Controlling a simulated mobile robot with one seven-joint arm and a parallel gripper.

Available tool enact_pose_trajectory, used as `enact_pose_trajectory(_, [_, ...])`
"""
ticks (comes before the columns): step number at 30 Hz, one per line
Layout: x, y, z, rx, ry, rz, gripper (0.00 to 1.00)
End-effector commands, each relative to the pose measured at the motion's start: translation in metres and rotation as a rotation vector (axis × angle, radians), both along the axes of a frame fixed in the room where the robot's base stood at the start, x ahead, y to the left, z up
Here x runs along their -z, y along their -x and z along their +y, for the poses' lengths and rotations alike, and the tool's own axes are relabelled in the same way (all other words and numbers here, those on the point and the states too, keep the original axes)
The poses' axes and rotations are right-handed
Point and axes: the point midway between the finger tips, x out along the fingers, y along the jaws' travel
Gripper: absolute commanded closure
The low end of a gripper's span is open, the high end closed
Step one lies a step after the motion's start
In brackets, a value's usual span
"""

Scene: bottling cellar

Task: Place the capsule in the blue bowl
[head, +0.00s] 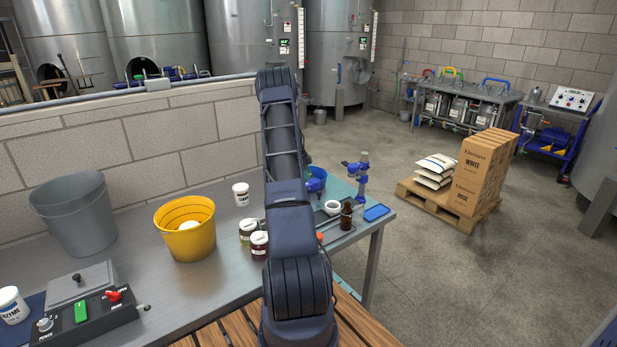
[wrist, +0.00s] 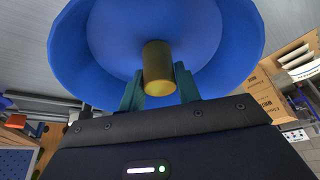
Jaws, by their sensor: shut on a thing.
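The capsule (wrist: 157,62) is a small gold cylinder in the wrist view. My gripper (wrist: 159,88) is shut on it, with one dark green finger on each side. The blue bowl (wrist: 85,50) fills the top of the wrist view, and the capsule shows in front of its inside. I cannot tell whether the capsule touches the bowl. In the head view the blue bowl (head: 318,180) shows only in part beside my arm, on the bench. My gripper and the capsule are hidden behind my arm there.
A control box (head: 85,305) sits front left.

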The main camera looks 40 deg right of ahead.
Motion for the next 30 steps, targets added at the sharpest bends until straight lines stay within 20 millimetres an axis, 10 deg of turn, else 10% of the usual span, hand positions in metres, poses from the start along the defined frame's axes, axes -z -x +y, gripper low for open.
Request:
enact_pose_trajectory(7, [0.003,0.0,0.0,0.0,0.001,0.001,0.72])
enact_pose_trajectory(11, [0.002,0.0,0.0,0.0,0.0,0.0,0.45])
enact_pose_trajectory(22, [-0.003,-0.001,0.001,0.0,0.001,-0.001,0.45])
enact_pose_trajectory(30, [-0.042,-0.013,0.012,-0.002,0.003,-0.003,0.45])
